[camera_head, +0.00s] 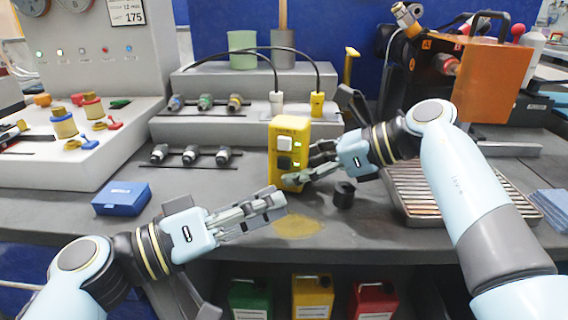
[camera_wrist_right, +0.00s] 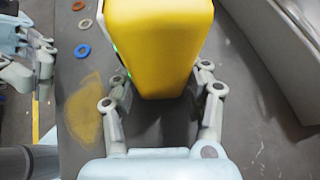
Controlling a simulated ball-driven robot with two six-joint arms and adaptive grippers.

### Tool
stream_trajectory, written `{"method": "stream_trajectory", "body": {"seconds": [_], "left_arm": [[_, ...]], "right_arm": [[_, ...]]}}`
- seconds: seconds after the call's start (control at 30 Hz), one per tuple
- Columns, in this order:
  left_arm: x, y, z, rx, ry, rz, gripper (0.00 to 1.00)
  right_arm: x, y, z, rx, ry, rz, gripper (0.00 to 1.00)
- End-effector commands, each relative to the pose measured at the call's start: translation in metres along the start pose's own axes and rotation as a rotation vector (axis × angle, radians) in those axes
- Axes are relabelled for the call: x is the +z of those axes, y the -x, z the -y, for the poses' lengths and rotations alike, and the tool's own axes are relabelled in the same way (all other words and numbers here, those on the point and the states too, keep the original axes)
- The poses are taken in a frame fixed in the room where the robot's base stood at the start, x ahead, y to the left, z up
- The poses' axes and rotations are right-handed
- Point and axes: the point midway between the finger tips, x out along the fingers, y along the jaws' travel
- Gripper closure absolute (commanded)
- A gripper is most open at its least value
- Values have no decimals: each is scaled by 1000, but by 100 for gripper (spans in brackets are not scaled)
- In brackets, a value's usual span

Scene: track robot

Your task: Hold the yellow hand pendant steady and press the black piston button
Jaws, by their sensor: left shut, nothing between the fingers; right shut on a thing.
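The yellow hand pendant (camera_head: 290,125) stands upright on the grey bench. Its face carries a white button (camera_head: 285,145) and, below it, a black button (camera_head: 284,163). My right gripper (camera_head: 312,165) is shut on the pendant from the right, low on its body. The right wrist view shows the yellow pendant (camera_wrist_right: 158,45) between its fingers, with the button face mostly turned away. My left gripper (camera_head: 278,202) is shut and empty, in front of and below the pendant, apart from it. It also shows at the left of the right wrist view (camera_wrist_right: 42,50).
A small black cylinder (camera_head: 344,194) stands right of the pendant, near a slatted tray (camera_head: 405,190). A blue box (camera_head: 121,198) lies at left. A stepped rack (camera_head: 205,120) with connectors and cables stands behind. A yellow patch (camera_head: 298,226) marks the bench near its front edge.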

Motion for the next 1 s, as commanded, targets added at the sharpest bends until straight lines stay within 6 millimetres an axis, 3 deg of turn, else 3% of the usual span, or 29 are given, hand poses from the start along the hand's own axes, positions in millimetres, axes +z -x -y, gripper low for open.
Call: {"method": "stream_trajectory", "body": {"seconds": [0.1,0.13,0.3,0.67,0.77,1.0], "left_arm": [[0,0,0,0,0,0,100],[0,0,0,0,0,0,100],[0,0,0,0,0,0,100],[0,0,0,0,0,0,100],[0,0,0,0,0,0,100],[0,0,0,0,0,0,100]], "right_arm": [[-1,0,0,1,-2,-2,100],[-1,0,0,1,-2,-2,49],[-1,0,0,0,-1,-1,26],[-1,5,1,-2,0,-1,25],[-1,18,1,-3,2,-1,25],[-2,72,1,-4,2,-5,25]]}}
